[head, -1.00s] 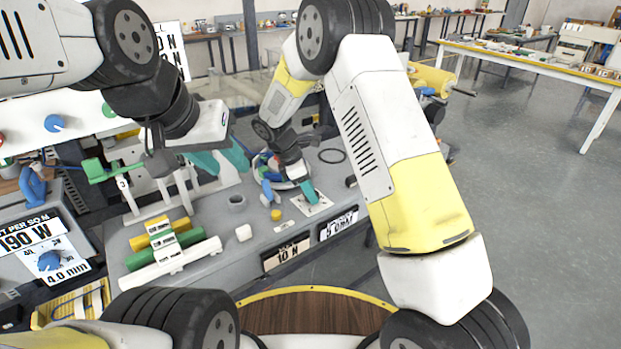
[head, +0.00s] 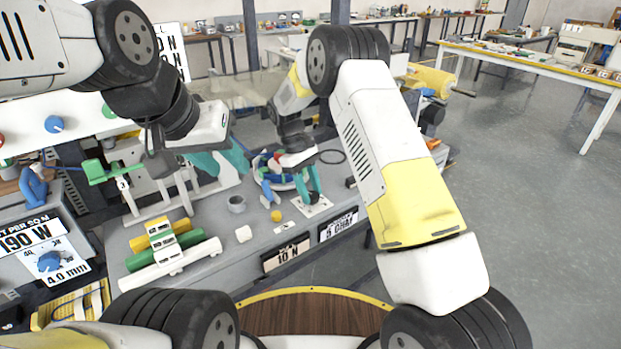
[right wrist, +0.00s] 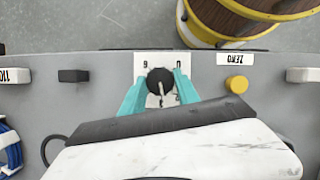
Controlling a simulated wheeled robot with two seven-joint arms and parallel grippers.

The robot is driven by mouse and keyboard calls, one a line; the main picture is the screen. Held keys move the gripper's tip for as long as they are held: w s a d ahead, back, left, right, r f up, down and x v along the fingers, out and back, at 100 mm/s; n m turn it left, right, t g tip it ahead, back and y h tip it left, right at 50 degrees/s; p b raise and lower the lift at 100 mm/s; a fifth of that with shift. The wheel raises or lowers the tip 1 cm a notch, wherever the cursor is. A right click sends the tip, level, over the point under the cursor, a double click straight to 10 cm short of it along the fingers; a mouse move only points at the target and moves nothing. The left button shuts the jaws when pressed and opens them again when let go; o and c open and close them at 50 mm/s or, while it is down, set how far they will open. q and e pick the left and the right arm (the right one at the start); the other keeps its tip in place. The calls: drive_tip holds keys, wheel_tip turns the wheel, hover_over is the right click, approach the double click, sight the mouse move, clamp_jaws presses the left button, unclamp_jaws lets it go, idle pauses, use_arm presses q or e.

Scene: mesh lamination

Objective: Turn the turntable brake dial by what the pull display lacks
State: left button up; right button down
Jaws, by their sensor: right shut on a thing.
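The brake dial (right wrist: 160,80) is a black round knob with a pale pointer mark, on a white plate (right wrist: 141,64) with small figures at its corners. My right gripper (right wrist: 160,95) is shut on it, one teal finger on each side. In the head view the right gripper (head: 308,192) points down at the white plate (head: 318,208), and its fingers mostly hide the dial. A white sign with large "N" readings (head: 172,45) stands at the back, partly hidden by my left arm, so its full numbers cannot be read. My left gripper (head: 220,160) is open and empty above the bench.
A yellow button (head: 276,215) sits beside the dial plate, near a "ZERO" label (right wrist: 237,59). A "10 N" card (head: 286,254) and another card (head: 338,225) are on the bench front. Colored rolls (head: 170,250) lie at left.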

drive_tip(key=shift+w+m+g+y, duration=0.1)
drive_tip(key=shift+m+g+y, duration=0.25)
drive_tip(key=shift+m, duration=0.85)
drive_tip(key=c, duration=0.9)
unclamp_jaws()
drive_tip(key=v, duration=0.7)
drive_tip(key=shift+r, duration=0.4)
